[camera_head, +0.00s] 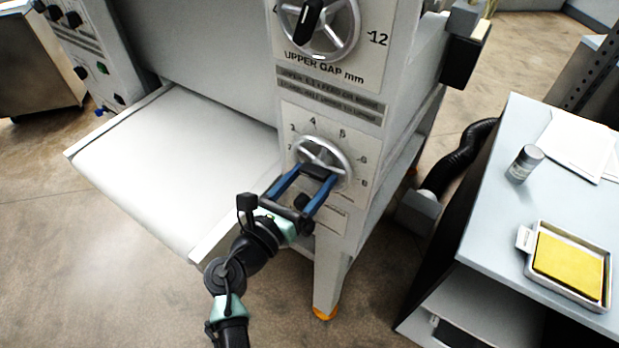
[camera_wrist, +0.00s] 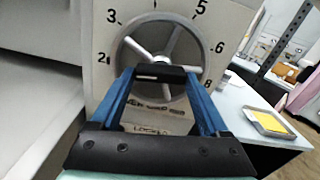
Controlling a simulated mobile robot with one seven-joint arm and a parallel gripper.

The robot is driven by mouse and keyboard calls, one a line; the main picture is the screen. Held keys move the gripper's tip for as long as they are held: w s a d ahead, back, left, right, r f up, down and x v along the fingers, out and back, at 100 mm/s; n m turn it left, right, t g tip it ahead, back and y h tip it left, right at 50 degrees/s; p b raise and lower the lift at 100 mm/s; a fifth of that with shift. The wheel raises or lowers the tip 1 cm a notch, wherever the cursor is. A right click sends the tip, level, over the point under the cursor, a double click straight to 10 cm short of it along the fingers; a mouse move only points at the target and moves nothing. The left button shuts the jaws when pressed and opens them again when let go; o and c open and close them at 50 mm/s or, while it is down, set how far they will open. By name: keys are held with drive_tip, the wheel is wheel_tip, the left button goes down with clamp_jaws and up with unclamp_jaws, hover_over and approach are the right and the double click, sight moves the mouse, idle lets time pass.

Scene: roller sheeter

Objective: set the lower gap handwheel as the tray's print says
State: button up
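The lower gap handwheel (camera_head: 339,156) is a silver spoked wheel on a white dial plate, also in the wrist view (camera_wrist: 186,43). Numbers 2, 3, 5, 6 and 8 show around it in the wrist view, and 4 shows at the top in the head view. My gripper (camera_head: 317,173) reaches the wheel's lower front. Its blue fingers appear closed on a black grip there (camera_wrist: 160,72); the fingertips and black grip are hard to separate. The wheel's pointer setting is unclear. The metal tray (camera_head: 568,296) holds a yellow slab; its white tag (camera_head: 523,238) is too small to read.
The upper gap handwheel (camera_head: 347,30) with a black knob is above. A grey printed strip (camera_head: 330,93) lies between the dials. A white feed table (camera_head: 165,160) extends left. The side bench (camera_head: 500,215) holds a small jar (camera_head: 525,163) and papers (camera_head: 578,143). A black hose (camera_head: 460,160) runs between.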

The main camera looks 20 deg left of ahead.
drive_tip(key=c, duration=0.9)
drive_tip(key=shift+o, duration=0.2)
drive_tip(key=shift+f+m, duration=0.1)
drive_tip(key=shift+m, duration=0.3)
drive_tip(key=m+b, duration=0.4)
drive_tip(key=m, duration=0.1)
drive_tip(key=m+b, duration=0.3)
drive_tip(key=m, duration=0.3)
drive_tip(key=m+b, duration=0.4)
drive_tip(key=m, duration=0.1)
drive_tip(key=shift+a+b, duration=0.3)
drive_tip(key=shift+a, duration=0.05)
drive_tip(key=m+b, duration=0.2)
drive_tip(key=m, duration=0.1)
drive_tip(key=shift+m+b, duration=0.35)
drive_tip(key=shift+m, duration=0.05)
drive_tip(key=shift+r+m+b, duration=0.15)
drive_tip(key=shift+m+b, duration=0.4)
drive_tip(key=shift+m, duration=0.2)
drive_tip(key=shift+r+m+b, duration=0.15)
drive_tip(key=shift+m+b, duration=0.35)
drive_tip(key=shift+m, duration=0.25)
drive_tip(key=shift+r, duration=0.1)
